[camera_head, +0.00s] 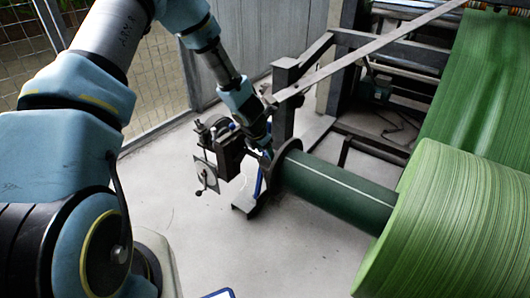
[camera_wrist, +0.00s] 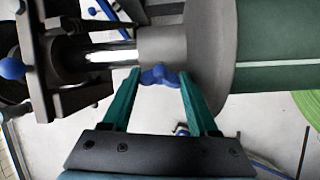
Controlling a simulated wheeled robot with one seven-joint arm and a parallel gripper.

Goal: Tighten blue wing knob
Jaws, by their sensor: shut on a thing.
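The blue wing knob (camera_wrist: 159,75) sits on the underside edge of a grey collar (camera_wrist: 162,46) in the wrist view. My gripper (camera_wrist: 159,82) has its two green fingers on either side of the knob, with the fingertips at its wings. It is shut on the knob. In the head view my gripper (camera_head: 266,152) reaches down to the shaft beside the dark round flange, and the knob is too small or hidden to make out there.
A dark flange (camera_head: 278,180) joins a green tube (camera_head: 335,190) leading to a large green roll (camera_head: 440,225). A brake-like block with a crank (camera_head: 206,172) stands left of my gripper. A blue ball handle (camera_wrist: 12,68) shows at left. Grey floor (camera_head: 320,260) is clear in front.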

